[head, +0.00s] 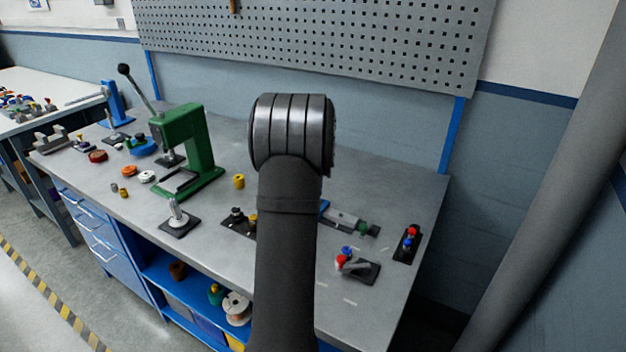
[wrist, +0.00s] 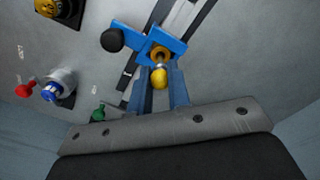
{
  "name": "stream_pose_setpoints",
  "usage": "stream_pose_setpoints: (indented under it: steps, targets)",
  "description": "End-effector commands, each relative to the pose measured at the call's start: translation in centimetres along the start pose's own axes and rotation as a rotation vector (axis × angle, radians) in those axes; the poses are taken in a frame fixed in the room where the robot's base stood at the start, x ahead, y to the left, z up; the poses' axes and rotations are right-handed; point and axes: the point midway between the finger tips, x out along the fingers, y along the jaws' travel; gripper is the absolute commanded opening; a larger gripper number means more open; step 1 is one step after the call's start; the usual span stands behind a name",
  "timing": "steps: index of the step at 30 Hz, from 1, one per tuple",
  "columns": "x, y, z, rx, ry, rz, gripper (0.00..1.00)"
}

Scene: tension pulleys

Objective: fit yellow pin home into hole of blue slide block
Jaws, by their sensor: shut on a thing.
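In the wrist view the blue slide block (wrist: 176,44) sits on a dark rail, with a black round knob (wrist: 113,40) at its left. A brass-coloured ring (wrist: 153,51) with a dark hole shows in the block. The yellow pin (wrist: 158,78) shows its rounded end between my gripper's fingertips, just below the ring in the picture. My gripper (wrist: 159,86) is shut on the pin. I cannot tell whether the pin's far end touches or enters the hole. In the head view my arm hides the gripper and pin; only a bit of blue (head: 324,207) shows beside it.
In the wrist view a green knob (wrist: 97,115), a red knob (wrist: 25,90) and a blue-and-silver part (wrist: 58,86) lie to the left. In the head view a green press (head: 197,150) stands left, and a black plate with red and blue knobs (head: 408,243) lies right.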

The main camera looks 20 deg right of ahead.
Motion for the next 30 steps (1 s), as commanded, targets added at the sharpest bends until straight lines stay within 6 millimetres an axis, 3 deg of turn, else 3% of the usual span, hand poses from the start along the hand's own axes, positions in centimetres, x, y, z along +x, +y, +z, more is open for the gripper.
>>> stream_pose_setpoints:
  steps: [30]
  targets:
    - [3.0, 0.0, 0.0, 0.0, 0.0, 0.0, 0.0]
